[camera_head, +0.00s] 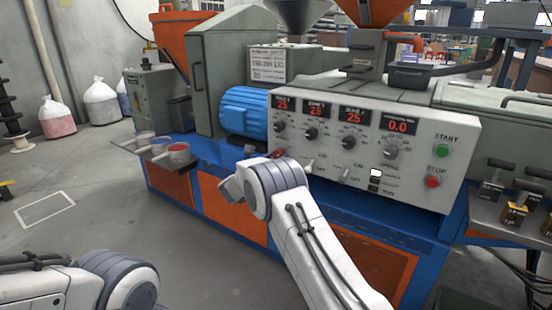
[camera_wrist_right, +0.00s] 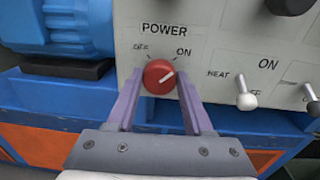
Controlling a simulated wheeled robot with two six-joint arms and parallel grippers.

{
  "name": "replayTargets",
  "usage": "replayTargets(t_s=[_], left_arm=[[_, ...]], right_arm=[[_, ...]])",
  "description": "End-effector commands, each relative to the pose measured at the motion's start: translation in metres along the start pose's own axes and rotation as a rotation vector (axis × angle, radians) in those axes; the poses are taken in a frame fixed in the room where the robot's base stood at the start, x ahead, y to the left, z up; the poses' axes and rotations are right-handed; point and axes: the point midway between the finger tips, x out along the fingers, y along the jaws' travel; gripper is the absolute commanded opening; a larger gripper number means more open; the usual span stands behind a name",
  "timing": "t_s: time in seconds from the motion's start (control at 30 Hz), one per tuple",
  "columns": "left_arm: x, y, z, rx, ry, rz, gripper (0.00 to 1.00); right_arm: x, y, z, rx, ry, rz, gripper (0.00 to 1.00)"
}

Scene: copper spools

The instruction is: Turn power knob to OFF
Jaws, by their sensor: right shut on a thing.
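The power knob (camera_wrist_right: 159,77) is round and red and sits under the POWER label on the light control panel. Its white pointer line slants to the upper right, toward the ON mark. The OFF mark is at its upper left. My right gripper (camera_wrist_right: 158,88) has its purple fingers on both sides of the knob, shut on it. In the head view the knob (camera_head: 277,153) shows as a small red patch just beyond my right wrist. My left gripper is not in view; only a white link of my left arm shows at the lower left.
A HEAT switch (camera_wrist_right: 245,97) with a white-tipped lever is right of the knob. A blue motor (camera_head: 243,111) is to the left. The green start button (camera_head: 442,150) and red stop button (camera_head: 432,181) are at the panel's right. Cups (camera_head: 178,151) stand on a left shelf.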

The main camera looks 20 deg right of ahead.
Motion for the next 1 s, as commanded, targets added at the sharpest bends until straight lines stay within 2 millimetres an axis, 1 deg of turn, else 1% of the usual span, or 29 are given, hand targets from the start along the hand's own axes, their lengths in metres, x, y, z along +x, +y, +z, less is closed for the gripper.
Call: replayTargets(t_s=[0.17, 0.37, 0.67, 1.0], left_arm=[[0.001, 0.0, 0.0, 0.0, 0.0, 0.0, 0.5], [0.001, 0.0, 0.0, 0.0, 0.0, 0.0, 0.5], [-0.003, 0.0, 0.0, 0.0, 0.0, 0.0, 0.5], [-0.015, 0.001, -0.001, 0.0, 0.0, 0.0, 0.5]], right_arm=[[0.0, 0.0, 0.0, -0.046, 0.001, -0.001, 0.0], [0.0, 0.0, 0.0, -0.169, 0.005, -0.002, 0.0], [-0.001, 0.0, 0.001, -0.444, 0.016, -0.002, 0.0], [-0.001, 0.001, 0.002, -0.766, 0.029, -0.002, 0.0]])
